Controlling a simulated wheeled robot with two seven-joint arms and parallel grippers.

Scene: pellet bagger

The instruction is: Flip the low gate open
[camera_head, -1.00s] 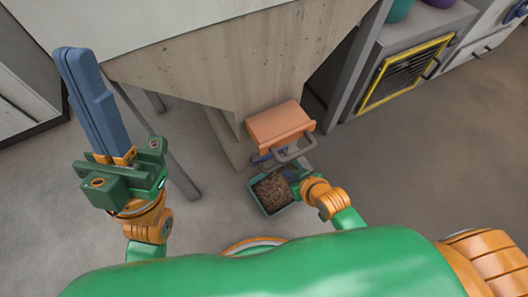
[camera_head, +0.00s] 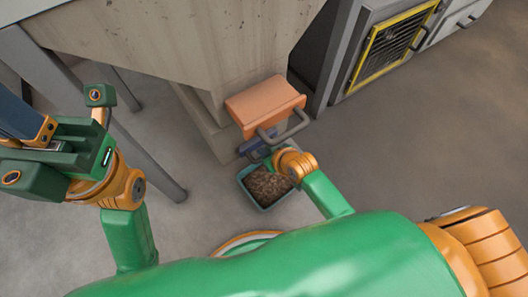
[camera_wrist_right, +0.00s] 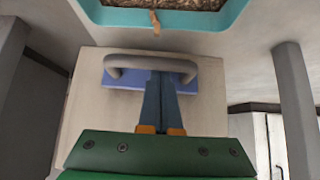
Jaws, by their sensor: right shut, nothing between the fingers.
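The blue-violet gate plate (camera_wrist_right: 185,79) with a bent grey handle (camera_wrist_right: 165,62) shows in the right wrist view at the foot of the hopper. My right gripper (camera_wrist_right: 160,82) is shut and empty. Its blue fingers reach over the plate with their tips close to the handle's bar; I cannot tell whether they touch. In the head view these fingers are mostly hidden. My left gripper (camera_head: 22,125) is at the left edge, its blue fingers cut off by the frame.
A teal tray (camera_head: 243,178) of brown pellets stands on the floor below the gate, near my right wrist. The hopper (camera_head: 190,50) rises behind, with grey support legs (camera_head: 148,160) to its left. A yellow-framed cabinet (camera_head: 385,62) stands at the right. The floor at right is clear.

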